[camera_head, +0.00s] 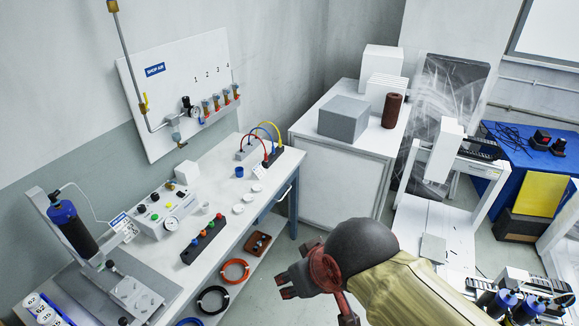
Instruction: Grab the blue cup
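A small blue cup (239,171) stands upright on the white workbench (226,228), toward its far end, near the cable box. My gripper (284,285) is in front of the bench's right side, lower in the picture and to the right of the cup, well apart from it. The gripper is dark and its fingers point left. Nothing shows between the fingers, but the gap is too small to judge. The cup's lower part is visible and nothing covers it.
Several small white dishes (248,197) and a small white cup (205,207) are near the blue cup. A button strip (204,240), a control box (163,209) and a cable box (262,150) also stand on the bench. A white cabinet (335,180) is behind.

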